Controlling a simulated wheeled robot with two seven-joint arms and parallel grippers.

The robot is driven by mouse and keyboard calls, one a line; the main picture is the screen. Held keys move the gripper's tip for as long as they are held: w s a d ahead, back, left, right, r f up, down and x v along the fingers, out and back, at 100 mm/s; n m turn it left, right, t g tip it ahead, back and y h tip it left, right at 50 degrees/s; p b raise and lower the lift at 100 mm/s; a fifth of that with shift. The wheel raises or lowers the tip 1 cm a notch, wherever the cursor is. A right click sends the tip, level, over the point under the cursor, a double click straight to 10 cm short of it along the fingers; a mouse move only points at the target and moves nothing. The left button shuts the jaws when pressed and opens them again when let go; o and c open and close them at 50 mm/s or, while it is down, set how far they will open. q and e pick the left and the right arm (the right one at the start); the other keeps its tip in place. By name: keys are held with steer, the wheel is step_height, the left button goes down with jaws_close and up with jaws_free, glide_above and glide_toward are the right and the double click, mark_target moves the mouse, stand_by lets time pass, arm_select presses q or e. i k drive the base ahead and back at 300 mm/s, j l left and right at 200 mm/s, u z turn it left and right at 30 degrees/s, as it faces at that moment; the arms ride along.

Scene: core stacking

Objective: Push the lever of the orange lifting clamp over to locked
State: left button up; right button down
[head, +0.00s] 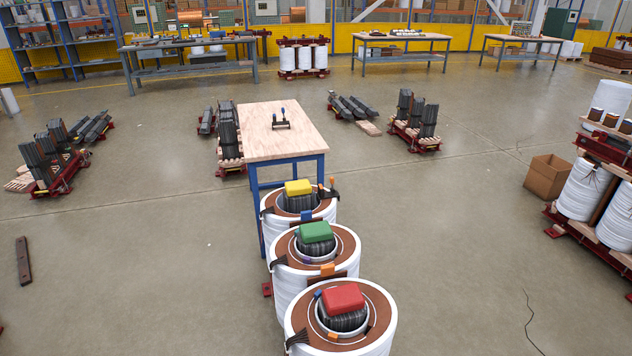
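No lifting clamp can be made out for certain as orange. A small dark device with two blue-tipped uprights (281,119) stands on the wooden top of the blue-legged table (262,146). Small orange pieces show on the coils: an upright one at the back coil (332,183), a block on the middle coil (327,269) and one on the front coil (332,336). Which of these belongs to a clamp, and any lever position, is too small to tell. Neither of my grippers is in view.
Three white coils stand in a row, topped by yellow (298,187), green (316,232) and red (343,299) blocks. A cardboard box (547,177) and stacked coils (582,190) are at the right. Core stacks on red frames (415,138) stand around. Floor at left front is mostly clear.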

mark_target(321, 195)
steer(key=j+z, duration=0.1)
steer(key=j, duration=1.5)
steer(key=i+j, duration=0.3)
steer(key=i+j+z, duration=0.1)
steer(key=i+j, duration=0.25)
steer(key=j, duration=0.15)
steer(key=i+j, duration=0.3)
steer(key=j, duration=0.15)
steer(key=i, duration=0.65)
steer(key=i+j+z, duration=0.15)
steer(key=i, duration=1.15)
steer(key=j+z, duration=0.05)
